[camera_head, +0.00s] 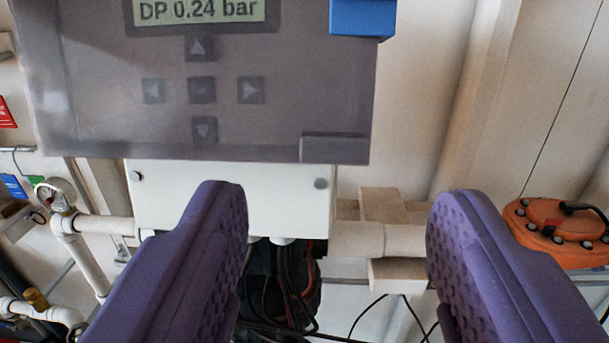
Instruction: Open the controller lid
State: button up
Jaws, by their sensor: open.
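The controller lid (290,125) is a smoky see-through cover at the upper left of the view. Behind it show a display reading "DP 0.24 bar" (200,11) and several arrow buttons. A small raised tab (333,147) sits at the lid's lower right corner. The white controller box (260,195) shows below the lid's lower edge. My gripper (335,205) is open, with its two purple ridged fingers wide apart and nothing between them. Its fingertips appear below the lid in the view, and I see no contact. The lid's top is out of view.
A blue block (362,18) is at the lid's upper right. White pipes with a pressure gauge (55,195) run at the left. Dark cables (290,290) hang below the box. An orange round device (560,230) is at the right.

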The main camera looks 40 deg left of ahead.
aim_at(335, 143)
jog(key=x, duration=0.5)
jog(key=shift+w+a, duration=0.25)
jog(key=shift+w, duration=0.05)
grip_shut()
